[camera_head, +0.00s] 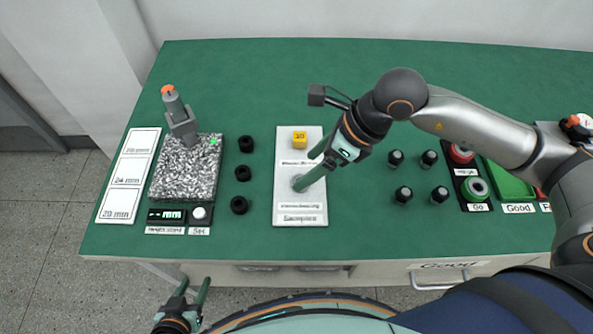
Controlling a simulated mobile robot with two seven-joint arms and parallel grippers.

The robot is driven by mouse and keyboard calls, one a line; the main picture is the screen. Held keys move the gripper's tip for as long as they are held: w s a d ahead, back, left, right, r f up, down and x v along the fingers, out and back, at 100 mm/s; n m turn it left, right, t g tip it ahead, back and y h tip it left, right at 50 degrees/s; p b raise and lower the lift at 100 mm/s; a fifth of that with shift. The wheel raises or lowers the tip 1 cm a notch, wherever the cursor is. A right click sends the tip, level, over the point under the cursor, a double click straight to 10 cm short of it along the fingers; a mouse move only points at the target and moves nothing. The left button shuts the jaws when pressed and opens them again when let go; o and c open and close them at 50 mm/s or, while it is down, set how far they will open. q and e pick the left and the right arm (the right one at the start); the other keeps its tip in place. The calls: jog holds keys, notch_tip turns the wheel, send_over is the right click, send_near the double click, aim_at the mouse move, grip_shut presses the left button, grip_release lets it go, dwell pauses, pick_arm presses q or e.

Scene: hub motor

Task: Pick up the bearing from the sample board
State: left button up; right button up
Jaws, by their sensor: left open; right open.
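The sample board (300,207) is a pale upright rectangle lying on the green table, with printed labels. A yellow block (299,139) marked 20 sits near its top. A small grey round part (298,183), which looks like the bearing, lies on the board's middle, partly hidden by a fingertip. My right gripper (307,171) is open, with its green fingers over the board. One fingertip is at the grey part; I cannot tell whether it touches. My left gripper (191,291) is open and empty, low at the left, in front of the table edge.
A height gauge on a speckled granite block (186,170) stands to the left. A white size chart (129,175) lies beyond it. Several black cylinders flank the board.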

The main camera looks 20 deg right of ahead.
jog(key=w+f, duration=0.1)
jog(key=f, duration=0.1)
jog(key=w+d+f+h, duration=0.1)
jog(key=f, duration=0.1)
jog(key=w+d+f+h, duration=0.1)
jog(key=f, duration=0.1)
jog(key=shift+w+f+p, duration=0.15)
jog(key=shift+f+p, duration=0.15)
jog(key=shift+f, duration=0.1)
jog(key=shift+p+x, duration=0.45)
jog(key=shift+x, duration=2.4)
grip_shut()
